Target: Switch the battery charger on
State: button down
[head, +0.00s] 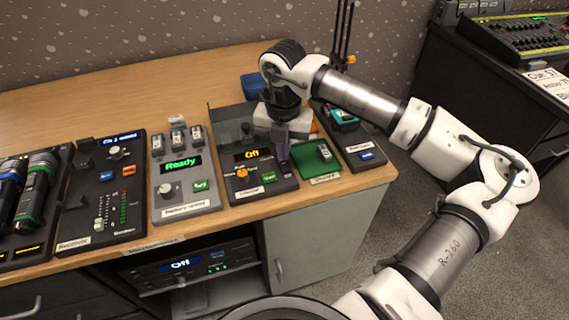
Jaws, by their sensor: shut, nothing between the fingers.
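A dark panel (262,190) near the right end of the wooden desk has a lit display (246,155) reading Off, an orange-marked knob (242,173) and a green button (268,176). It appears to be the battery charger, but its small label is hard to read. A clear upright cover stands at its back. My gripper (283,158) is shut and empty, pointing down over the panel's right part, right of the display and above the green button. Whether its tips touch the panel cannot be told.
Left of it stands a grey unit (186,207) reading Ready, then a receiver panel (103,215) with faders and a unit holding dark cylinders (36,190). A green tray (314,158) and another dark unit (362,150) lie to the right. A rack device (190,262) below reads Off.

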aim_at(283, 163)
jog(key=shift+f+b, duration=0.95)
jog(key=shift+f, duration=0.05)
dwell(0.9)
jog(key=shift+r, duration=0.1)
jog(key=shift+r+p, duration=1.6)
jog(key=shift+r, duration=1.9)
